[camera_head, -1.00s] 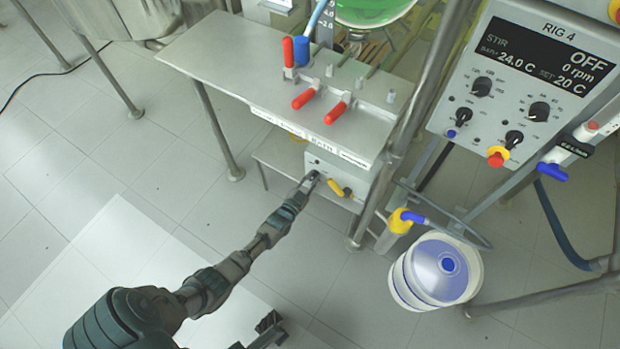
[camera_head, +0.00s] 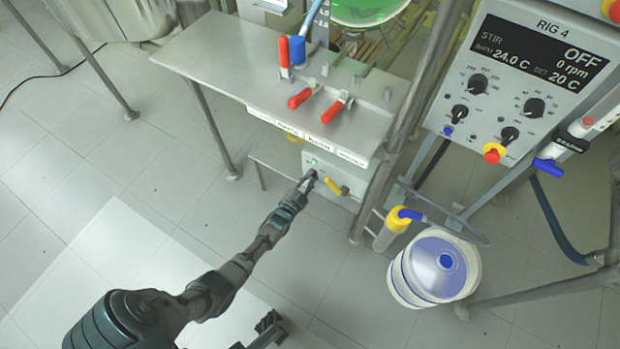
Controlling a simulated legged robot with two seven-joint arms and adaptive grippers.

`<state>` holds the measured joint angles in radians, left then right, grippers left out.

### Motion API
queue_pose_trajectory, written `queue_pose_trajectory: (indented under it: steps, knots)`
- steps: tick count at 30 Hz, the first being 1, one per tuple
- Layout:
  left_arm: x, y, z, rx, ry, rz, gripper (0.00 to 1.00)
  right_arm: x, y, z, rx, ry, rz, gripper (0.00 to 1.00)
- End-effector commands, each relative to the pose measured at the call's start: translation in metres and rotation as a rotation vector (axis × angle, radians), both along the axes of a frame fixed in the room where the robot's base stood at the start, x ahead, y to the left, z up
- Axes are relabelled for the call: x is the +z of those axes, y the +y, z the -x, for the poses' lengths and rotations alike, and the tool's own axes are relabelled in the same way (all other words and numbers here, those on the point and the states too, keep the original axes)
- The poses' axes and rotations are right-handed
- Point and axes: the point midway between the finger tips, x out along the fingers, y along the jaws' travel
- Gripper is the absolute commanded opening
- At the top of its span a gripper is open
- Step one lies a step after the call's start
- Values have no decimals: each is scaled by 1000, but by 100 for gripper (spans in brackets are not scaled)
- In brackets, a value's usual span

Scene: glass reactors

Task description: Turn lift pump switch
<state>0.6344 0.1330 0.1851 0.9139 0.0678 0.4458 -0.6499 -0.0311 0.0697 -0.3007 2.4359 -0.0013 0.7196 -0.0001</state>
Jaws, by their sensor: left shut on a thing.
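The pump box (camera_head: 350,200) is a pale box under the front of the steel bench. A small green lamp (camera_head: 314,161) glows on its front, and a yellow lever (camera_head: 333,186) sits to the right. My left gripper (camera_head: 309,181) reaches in from the lower left and is shut on a small dark switch knob at the box's front, left of the yellow lever. The fingers mostly hide the knob, so its angle cannot be read. A dark part at the bottom edge, likely my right gripper (camera_head: 268,326), is too small to read.
The steel bench (camera_head: 215,50) with red-handled valves (camera_head: 332,112) overhangs the box. A bench leg (camera_head: 212,130) stands left of my forearm. The RIG 4 panel (camera_head: 510,90) is at upper right. A white and blue container (camera_head: 434,270) stands on the floor, right.

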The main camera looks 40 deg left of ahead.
Motion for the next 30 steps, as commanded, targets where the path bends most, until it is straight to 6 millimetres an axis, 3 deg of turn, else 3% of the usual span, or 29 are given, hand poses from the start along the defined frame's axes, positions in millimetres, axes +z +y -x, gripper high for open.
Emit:
queue_pose_trajectory:
  steps: [5, 6, 9, 20, 23, 30]
  knots:
    - [-1, -2, 0, -2, 2, 1, 0, 0, 0, 0, 1, 0, 0, 76]
    - [-1, -2, 0, -2, 1, 2, 21, 0, 0, -1, 1, 0, 0, 76]
    - [0, -2, 0, -2, 1, 2, 42, -1, 1, -1, 1, 1, 1, 76]
    - [-1, -2, 5, -1, 2, 2, 42, 0, 0, 2, 1, -2, 1, 76]
    - [-2, -6, 18, -2, 2, 3, 42, 0, 1, 2, 1, -2, 1, 76]
    - [-3, -18, 70, -1, 3, 4, 42, 0, 1, 2, 1, -2, 1, 76]
